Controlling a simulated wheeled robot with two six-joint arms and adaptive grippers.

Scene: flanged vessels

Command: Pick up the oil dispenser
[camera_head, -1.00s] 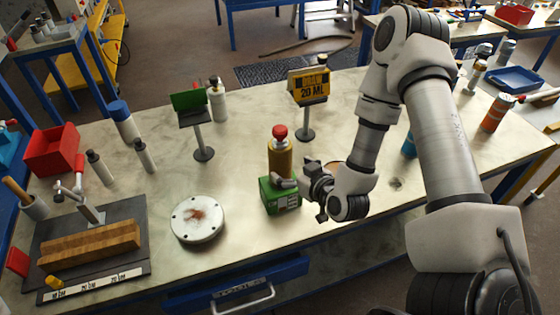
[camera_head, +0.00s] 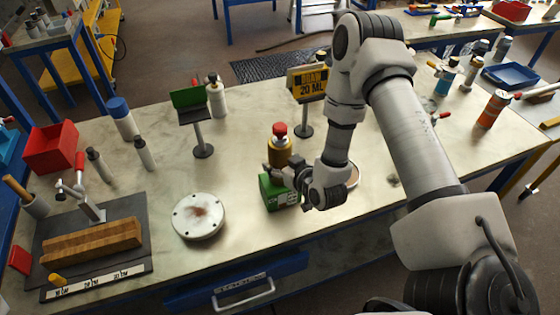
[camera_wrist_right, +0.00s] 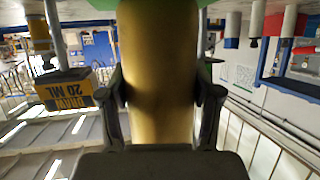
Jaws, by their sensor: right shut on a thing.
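The oil dispenser (camera_head: 280,153) is a gold cylinder with a red cap. It stands upright at a green block (camera_head: 279,194) near the middle of the bench. My right gripper (camera_head: 284,172) is at its lower part, shut on it. In the right wrist view the gold body (camera_wrist_right: 158,70) fills the middle, with a finger of my right gripper (camera_wrist_right: 160,95) against each side. Green shows beyond the body at the top of that view. I cannot tell whether the dispenser is lifted off the green block. My left gripper is not in view.
A yellow 20 ML sign (camera_head: 308,83) stands behind on a post. A green sign (camera_head: 189,97) and a white bottle (camera_head: 217,98) stand behind left. A round white flange (camera_head: 198,216) lies left of the green block. Bench between them is clear.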

